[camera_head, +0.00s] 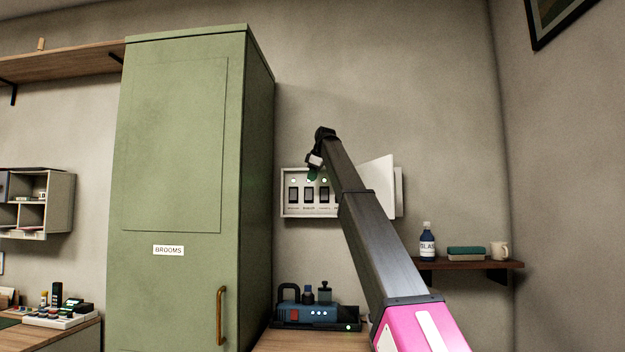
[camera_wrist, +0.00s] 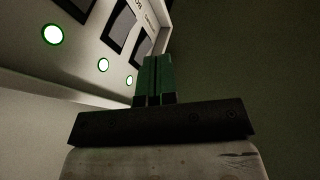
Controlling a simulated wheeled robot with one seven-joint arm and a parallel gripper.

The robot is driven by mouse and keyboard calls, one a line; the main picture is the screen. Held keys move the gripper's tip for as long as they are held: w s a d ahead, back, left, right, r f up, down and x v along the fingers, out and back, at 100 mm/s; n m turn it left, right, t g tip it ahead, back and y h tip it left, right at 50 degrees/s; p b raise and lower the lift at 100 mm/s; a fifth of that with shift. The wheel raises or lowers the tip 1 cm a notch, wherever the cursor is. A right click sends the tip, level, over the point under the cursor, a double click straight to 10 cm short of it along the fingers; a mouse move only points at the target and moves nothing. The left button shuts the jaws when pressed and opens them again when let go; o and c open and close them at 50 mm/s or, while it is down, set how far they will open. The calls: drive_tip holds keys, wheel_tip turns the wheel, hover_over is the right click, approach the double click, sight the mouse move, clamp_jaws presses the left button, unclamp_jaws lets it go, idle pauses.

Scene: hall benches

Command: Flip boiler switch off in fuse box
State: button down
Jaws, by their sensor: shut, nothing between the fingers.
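The open fuse box (camera_head: 284,212) hangs on the wall right of the green cabinet, its white door (camera_head: 378,186) swung to the right. It holds a row of dark switches (camera_head: 308,195) with lit lamps above and small labels below, too small to read surely. In the wrist view, dark switches (camera_wrist: 118,25) and green-lit lamps (camera_wrist: 103,65) show at upper left; one label is partly cut off. My gripper (camera_head: 312,175) is in front of the box's upper part. Its green fingers (camera_wrist: 154,62) are shut and empty, close to the panel; contact cannot be told. My arm hides the box's right part.
The tall green cabinet (camera_head: 180,150) marked BROOMS stands close on the left. Below the box, a blue device (camera_head: 318,313) stands on a bench. A wall shelf (camera_head: 470,264) at right holds a bottle (camera_head: 427,243), a teal-topped item (camera_head: 466,252) and a mug (camera_head: 499,250).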

sight(308, 195)
drive_tip(key=x, duration=0.3)
drive_tip(key=w+x, duration=0.1)
drive_tip(key=x, duration=0.2)
drive_tip(key=w+x, duration=0.1)
drive_tip(key=x, duration=0.2)
drive_tip(key=shift+d+r, duration=0.2)
drive_tip(key=shift+d, duration=0.15)
drive_tip(key=shift+w+f, duration=0.25)
drive_tip(key=shift+w, duration=0.35)
drive_tip(key=shift+w+f+t, duration=0.1)
drive_tip(key=shift+f+t, duration=0.15)
drive_tip(key=shift+t, duration=0.15)
drive_tip(key=shift+w+r, duration=0.1)
drive_tip(key=shift+w, duration=0.05)
drive_tip(key=shift+r, duration=0.8)
